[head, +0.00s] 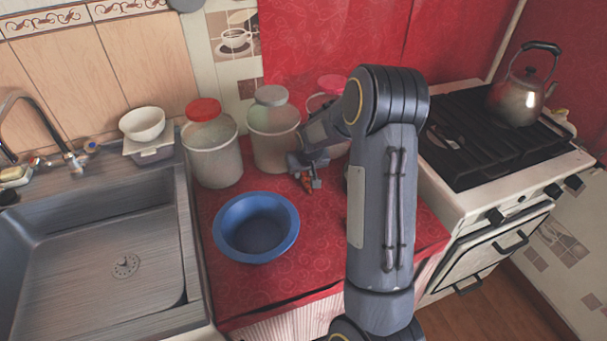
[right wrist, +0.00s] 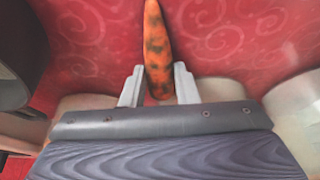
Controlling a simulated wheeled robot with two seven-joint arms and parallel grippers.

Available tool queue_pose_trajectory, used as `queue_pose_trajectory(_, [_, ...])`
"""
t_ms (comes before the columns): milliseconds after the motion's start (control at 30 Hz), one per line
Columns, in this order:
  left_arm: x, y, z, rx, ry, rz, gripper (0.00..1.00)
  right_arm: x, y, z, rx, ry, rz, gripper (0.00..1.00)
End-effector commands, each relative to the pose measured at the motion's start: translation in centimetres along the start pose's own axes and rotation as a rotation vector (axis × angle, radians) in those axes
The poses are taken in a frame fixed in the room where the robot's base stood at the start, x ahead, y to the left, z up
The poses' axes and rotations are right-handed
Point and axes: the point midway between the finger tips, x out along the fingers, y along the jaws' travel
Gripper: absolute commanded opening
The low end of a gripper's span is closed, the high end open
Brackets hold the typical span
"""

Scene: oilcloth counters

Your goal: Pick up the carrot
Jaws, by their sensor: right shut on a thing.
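The carrot (right wrist: 156,45) is orange with dark patches. In the right wrist view its near end lies between the two fingers of my right gripper (right wrist: 158,86), which is shut on it. In the head view the right gripper (head: 307,178) is over the red counter, right of the blue bowl, and a small orange part of the carrot (head: 307,186) shows at its fingers. My arm and gripper hide the rest of it there. I cannot tell whether the carrot touches the cloth. My left gripper is not in view.
The blue bowl (head: 256,228) stands on the red oilcloth counter (head: 240,284). Canisters with a red lid (head: 212,150) and a grey lid (head: 272,137) stand behind it, with another pink-lidded one. The sink (head: 95,245) is left; the stove (head: 480,165) with a kettle (head: 518,95) is right.

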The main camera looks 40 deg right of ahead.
Motion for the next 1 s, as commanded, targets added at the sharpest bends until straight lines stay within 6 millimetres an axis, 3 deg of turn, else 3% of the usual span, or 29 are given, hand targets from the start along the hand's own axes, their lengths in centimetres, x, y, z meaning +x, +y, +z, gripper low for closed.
queue_pose_trajectory(367, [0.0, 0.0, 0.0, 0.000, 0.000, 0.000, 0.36, -0.3, 0.0, -0.1, 0.000, 0.001, 0.000, 0.05])
queue_pose_trajectory(533, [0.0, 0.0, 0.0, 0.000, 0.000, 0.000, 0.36, -1.6, 0.0, -0.8, 0.000, 0.004, 0.000, 0.05])
queue_pose_trajectory(633, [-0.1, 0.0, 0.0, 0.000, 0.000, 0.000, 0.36, -3.1, 0.0, -1.4, 0.000, 0.005, -0.001, 0.05])
queue_pose_trajectory(933, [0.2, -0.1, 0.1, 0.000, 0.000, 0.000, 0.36, -10.4, 2.3, 0.7, 0.002, 0.007, -0.001, 0.05])
queue_pose_trajectory(1000, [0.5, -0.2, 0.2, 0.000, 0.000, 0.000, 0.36, -11.5, 3.0, 1.9, 0.003, 0.004, 0.000, 0.05])
